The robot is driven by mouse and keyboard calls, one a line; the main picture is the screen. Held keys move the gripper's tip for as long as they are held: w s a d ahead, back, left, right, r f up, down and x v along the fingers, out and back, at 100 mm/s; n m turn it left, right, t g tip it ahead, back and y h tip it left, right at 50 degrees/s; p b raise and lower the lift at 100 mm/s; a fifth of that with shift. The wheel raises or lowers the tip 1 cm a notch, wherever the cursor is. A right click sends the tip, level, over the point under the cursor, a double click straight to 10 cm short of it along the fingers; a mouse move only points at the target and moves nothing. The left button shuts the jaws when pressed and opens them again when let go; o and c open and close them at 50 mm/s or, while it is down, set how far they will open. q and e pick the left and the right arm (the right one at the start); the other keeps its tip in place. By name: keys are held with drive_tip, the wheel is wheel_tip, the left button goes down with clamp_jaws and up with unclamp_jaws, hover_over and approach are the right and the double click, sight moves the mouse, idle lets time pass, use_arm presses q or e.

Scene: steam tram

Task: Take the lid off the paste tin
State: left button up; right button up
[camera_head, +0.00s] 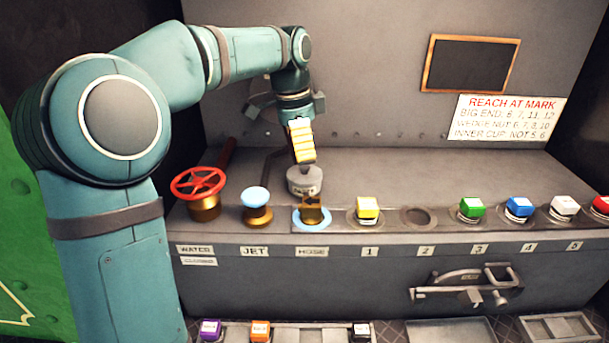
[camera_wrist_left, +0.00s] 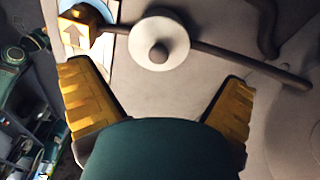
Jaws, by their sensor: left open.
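The paste tin (camera_head: 304,186) is a small grey round tin on the panel top, just behind the HOSE fitting. Its lid (camera_head: 304,173) sits on it, and in the left wrist view the lid (camera_wrist_left: 174,36) is a pale disc with a round knob (camera_wrist_left: 158,53) at its middle. My left gripper (camera_head: 303,158) hangs just above the tin. In the left wrist view my left gripper (camera_wrist_left: 157,75) is open, its yellow fingers wide apart, with nothing between them; the lid lies beyond the fingertips. The tin's body is hidden under the lid there. My right gripper is not in view.
A brass HOSE fitting (camera_head: 312,211) stands close in front of the tin. A blue-topped JET knob (camera_head: 256,205) and red valve wheel (camera_head: 198,184) are to the left. A yellow block (camera_head: 367,208) is at right. A dark pipe (camera_wrist_left: 250,62) runs beside the tin.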

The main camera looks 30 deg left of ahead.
sight(304, 166)
use_arm(q)
drive_tip(key=f, duration=0.1)
drive_tip(key=f+b, duration=0.1)
drive_tip(key=f, duration=0.3)
drive_tip(key=shift+w+d, duration=0.2)
drive_tip(key=shift+d, duration=0.15)
drive_tip(key=c, duration=0.8)
